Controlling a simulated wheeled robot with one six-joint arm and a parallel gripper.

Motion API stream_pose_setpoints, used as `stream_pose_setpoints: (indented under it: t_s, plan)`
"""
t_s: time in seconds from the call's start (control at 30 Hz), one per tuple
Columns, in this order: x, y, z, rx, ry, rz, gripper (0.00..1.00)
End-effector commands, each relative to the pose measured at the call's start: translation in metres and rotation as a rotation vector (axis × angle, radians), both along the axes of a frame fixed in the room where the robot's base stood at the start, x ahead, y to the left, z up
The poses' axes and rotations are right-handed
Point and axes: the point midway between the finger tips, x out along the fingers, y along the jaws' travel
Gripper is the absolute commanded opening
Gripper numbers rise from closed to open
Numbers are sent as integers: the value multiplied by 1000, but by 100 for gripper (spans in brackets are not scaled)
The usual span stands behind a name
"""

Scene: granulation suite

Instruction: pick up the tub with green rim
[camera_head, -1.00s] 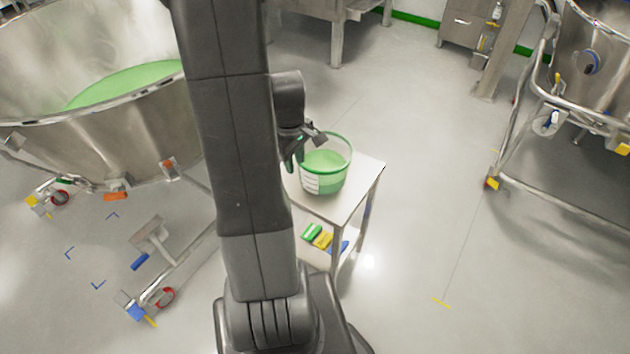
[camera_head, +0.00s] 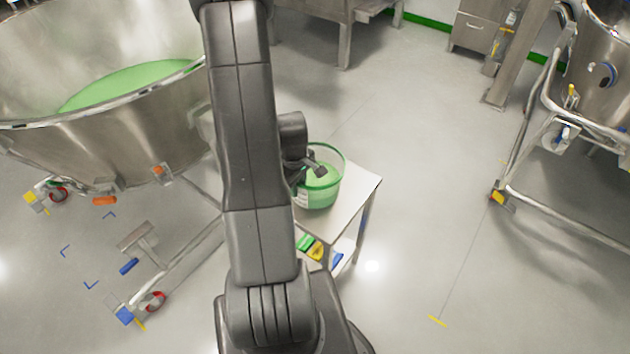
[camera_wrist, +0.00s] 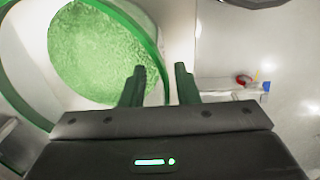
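The tub with green rim (camera_head: 325,197) is a clear tub holding green material, with a white label on its side. It stands upright on a small steel table (camera_head: 352,196). My gripper (camera_head: 311,174) is at the tub's near left part, partly hidden behind my arm. In the wrist view my gripper (camera_wrist: 160,78) has its two dark green fingers apart. The tub's green rim (camera_wrist: 150,35) runs down into the gap between them, with a space visible beside it. The green contents (camera_wrist: 100,50) lie left of the fingers.
A large steel bowl (camera_head: 110,135) with green material stands at left on a wheeled frame. Green, yellow and blue items (camera_head: 316,250) lie on the table's lower shelf. A wheeled steel vessel frame (camera_head: 530,120) stands at right. The floor between is clear.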

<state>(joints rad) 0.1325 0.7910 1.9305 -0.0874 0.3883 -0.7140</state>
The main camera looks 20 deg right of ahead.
Motion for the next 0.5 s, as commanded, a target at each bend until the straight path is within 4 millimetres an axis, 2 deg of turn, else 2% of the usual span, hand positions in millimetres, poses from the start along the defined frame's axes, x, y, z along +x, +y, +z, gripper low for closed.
stream_pose_setpoints:
  t_s: [0.2, 0.5]
  plan:
    - [0, -1, -20, 1, 1, 1, 28]
    - [1, -1, -23, 1, -1, 1, 26]
